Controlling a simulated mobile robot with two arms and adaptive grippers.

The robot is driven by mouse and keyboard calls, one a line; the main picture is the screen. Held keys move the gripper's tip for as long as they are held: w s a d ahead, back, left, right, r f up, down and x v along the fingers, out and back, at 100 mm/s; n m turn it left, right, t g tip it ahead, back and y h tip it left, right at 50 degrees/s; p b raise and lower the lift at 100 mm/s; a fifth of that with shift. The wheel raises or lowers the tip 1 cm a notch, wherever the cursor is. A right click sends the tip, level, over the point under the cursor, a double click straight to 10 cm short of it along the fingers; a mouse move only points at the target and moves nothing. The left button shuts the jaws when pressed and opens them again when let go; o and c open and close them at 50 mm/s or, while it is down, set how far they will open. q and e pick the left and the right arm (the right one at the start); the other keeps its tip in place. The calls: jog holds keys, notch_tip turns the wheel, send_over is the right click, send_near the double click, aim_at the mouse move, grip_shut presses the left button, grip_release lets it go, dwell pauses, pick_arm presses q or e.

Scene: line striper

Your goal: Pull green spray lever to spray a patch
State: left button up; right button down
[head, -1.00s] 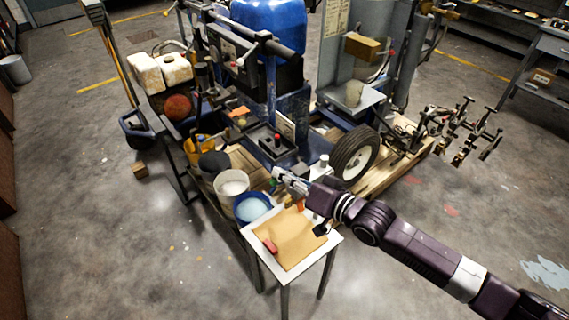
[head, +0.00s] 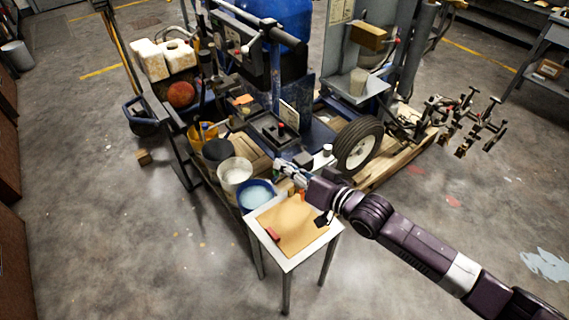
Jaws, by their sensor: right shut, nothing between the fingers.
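The blue line striper machine (head: 290,87) stands on a wooden pallet in the middle of the head view. My right gripper (head: 281,168) is shut and empty at the machine's near side, above the gap between the buckets and a small white table. My gripper and wrist cover part of this area. I cannot tell whether the gripper touches anything. My left gripper is out of view.
The small white table (head: 286,264) bears a tan sheet (head: 290,230) and a red block (head: 272,234). A white bucket (head: 235,173) and a blue-rimmed bucket (head: 256,194) stand left of my gripper. A tyre (head: 358,145) is to the right. The floor at right is open.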

jog(key=f+n+p, duration=0.1)
jog(key=s+a+n, duration=0.1)
jog(key=shift+f+n+h+p, duration=0.35)
jog(key=shift+n+h, duration=0.05)
jog(key=n, duration=0.1)
jog(key=f+n, duration=0.1)
jog(key=f+n+t+h, duration=0.1)
jog(key=shift+s+a+f, duration=0.1)
jog(key=shift+a+f, duration=0.1)
jog(key=shift+a, duration=0.05)
